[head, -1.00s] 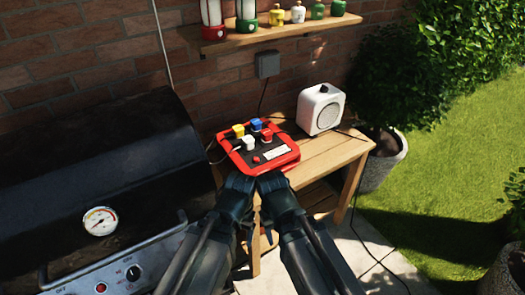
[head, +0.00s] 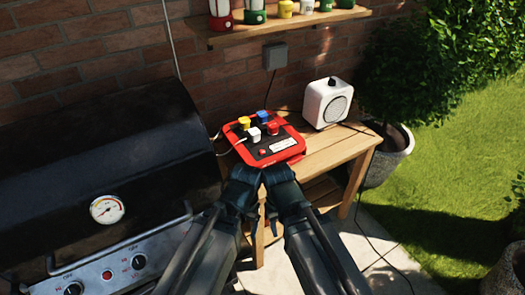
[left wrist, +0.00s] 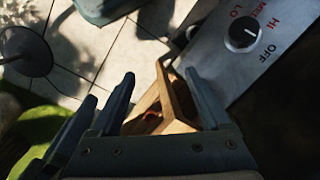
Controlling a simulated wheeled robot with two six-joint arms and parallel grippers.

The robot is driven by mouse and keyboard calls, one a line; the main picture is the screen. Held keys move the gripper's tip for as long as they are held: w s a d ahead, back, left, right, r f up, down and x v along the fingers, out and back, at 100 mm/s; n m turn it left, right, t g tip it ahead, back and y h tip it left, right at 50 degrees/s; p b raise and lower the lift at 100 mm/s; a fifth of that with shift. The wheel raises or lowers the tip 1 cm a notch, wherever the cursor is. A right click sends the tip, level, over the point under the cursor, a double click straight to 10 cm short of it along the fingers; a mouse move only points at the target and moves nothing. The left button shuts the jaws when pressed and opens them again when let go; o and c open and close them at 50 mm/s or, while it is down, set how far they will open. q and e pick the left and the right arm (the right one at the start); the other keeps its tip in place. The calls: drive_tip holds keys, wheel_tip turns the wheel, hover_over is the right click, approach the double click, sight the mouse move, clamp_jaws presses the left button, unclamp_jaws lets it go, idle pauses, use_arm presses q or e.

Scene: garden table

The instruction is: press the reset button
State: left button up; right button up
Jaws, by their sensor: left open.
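A red control box (head: 293,151) with a dark top lies on the wooden table. My left gripper (head: 244,172) is just in front of the box's near edge, apart from the button as far as I can see. In the left wrist view its fingers (left wrist: 161,82) are spread with nothing held between them. My right gripper (head: 277,173) is beside it; its fingers are too dark to read.
A black grill (head: 90,150) with gauge and knobs stands left of the table (head: 325,160); its knob panel (left wrist: 240,60) shows in the left wrist view. A white speaker-like box (head: 327,104) stands right of the red box. A shelf (head: 285,28) hangs above, and cables run nearby.

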use_arm(q)
clamp_jaws()
idle(0.3)
idle(0.6)
idle(0.7)
use_arm(e)
clamp_jaws()
